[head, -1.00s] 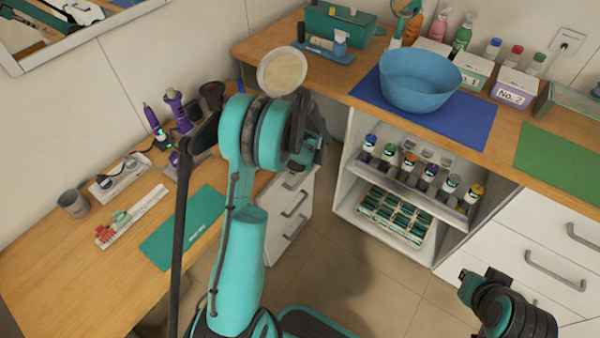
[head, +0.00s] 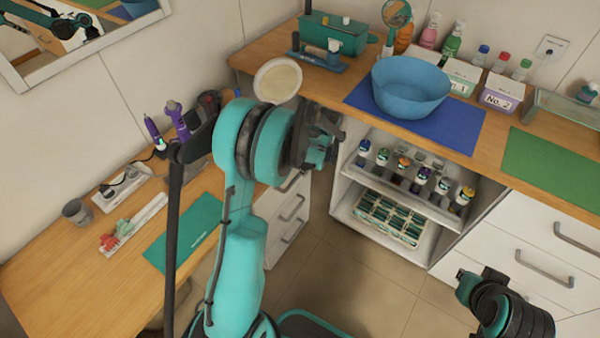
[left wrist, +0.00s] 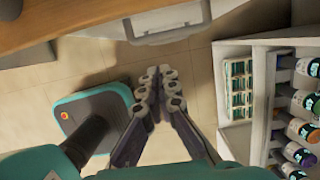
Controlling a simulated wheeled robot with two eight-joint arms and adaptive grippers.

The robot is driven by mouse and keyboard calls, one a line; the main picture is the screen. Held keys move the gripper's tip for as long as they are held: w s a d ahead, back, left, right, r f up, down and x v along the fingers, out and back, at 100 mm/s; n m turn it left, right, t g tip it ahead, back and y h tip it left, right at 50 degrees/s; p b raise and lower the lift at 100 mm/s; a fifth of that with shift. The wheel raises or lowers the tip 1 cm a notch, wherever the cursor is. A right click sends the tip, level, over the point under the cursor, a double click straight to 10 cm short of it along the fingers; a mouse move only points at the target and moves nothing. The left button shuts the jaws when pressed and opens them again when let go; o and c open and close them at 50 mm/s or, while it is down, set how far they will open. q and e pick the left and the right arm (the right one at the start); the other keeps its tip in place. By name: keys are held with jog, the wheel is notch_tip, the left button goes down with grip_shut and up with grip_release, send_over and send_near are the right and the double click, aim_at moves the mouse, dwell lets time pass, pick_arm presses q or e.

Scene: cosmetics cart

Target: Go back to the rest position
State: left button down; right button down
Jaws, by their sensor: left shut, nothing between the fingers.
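My left arm rises through the middle of the head view, and my left gripper (head: 326,142) is partly hidden behind its wrist. In the left wrist view the two fingers of the left gripper (left wrist: 156,92) meet at their tips, with nothing between them. They hang over open floor, apart from the cart and shelves. Part of my right arm (head: 505,308) shows at the lower right of the head view. Its gripper cannot be made out.
A blue bowl (head: 410,86) stands on a blue mat (head: 462,133) on the counter. An open shelf (head: 350,208) holds several bottles and a tray. A wooden desk (head: 75,275) with a teal mat (head: 185,232) lies at the left. The tiled floor (head: 365,285) between is clear.

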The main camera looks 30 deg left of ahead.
pick_arm(q)
jog(key=shift+v, duration=1.2)
jog(key=s+d+r+n+t+h, duration=0.1)
jog(key=s+d+r+n+t, duration=0.1)
jog(key=s+d+r+n, duration=0.4)
jog(key=s+d+r+n+t, duration=0.1)
jog(key=s+r+n+t, duration=0.15)
jog(key=r, duration=0.45)
jog(key=s+d+r+n+t+h, duration=0.1)
jog(key=s+d+r+n+t, duration=0.1)
jog(key=s+d+n, duration=0.4)
jog(key=s+n, duration=0.4)
jog(key=s, duration=0.1)
jog(key=shift+h, duration=0.4)
jog(key=shift+s+r+t, duration=0.15)
jog(key=shift+t, duration=0.1)
